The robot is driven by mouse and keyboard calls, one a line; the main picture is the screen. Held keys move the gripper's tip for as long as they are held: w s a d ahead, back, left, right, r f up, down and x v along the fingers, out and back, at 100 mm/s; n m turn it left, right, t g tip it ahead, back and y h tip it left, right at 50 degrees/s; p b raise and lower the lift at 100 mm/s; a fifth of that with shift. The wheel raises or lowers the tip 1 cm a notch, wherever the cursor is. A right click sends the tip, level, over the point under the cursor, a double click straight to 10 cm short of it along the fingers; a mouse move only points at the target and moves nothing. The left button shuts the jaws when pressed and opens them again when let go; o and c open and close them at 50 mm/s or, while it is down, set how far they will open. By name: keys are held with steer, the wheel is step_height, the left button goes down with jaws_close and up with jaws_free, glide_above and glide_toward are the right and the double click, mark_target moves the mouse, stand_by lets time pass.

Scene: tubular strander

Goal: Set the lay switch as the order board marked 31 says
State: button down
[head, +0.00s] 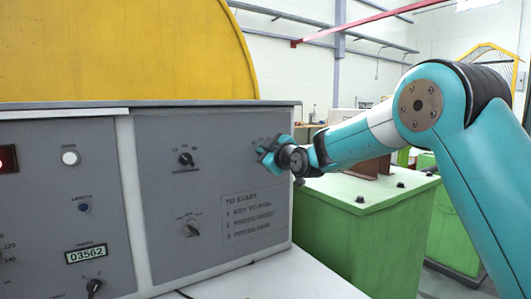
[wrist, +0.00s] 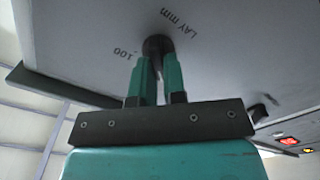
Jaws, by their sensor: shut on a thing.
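The lay switch (wrist: 157,44) is a dark round knob on the grey panel, beside the printed words "LAY mm" and the number 100. In the wrist view my gripper (wrist: 158,62) has its two teal fingers closed on the knob, one on each side. In the head view my gripper (head: 268,158) is against the right part of the grey panel (head: 215,190) and hides the lay switch. The knob's pointer direction cannot be made out. No order board marked 31 can be picked out in either view.
A printed "TO START" list (head: 252,217) is below my gripper. A green cabinet (head: 355,225) stands to the right, beneath my arm.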

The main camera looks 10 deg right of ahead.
steer(key=c, duration=1.2)
jaws_free()
steer(key=b+v, duration=0.5)
steer(key=v, duration=1.2)
steer(key=shift+s+d, duration=0.1)
steer(key=shift+s, duration=0.1)
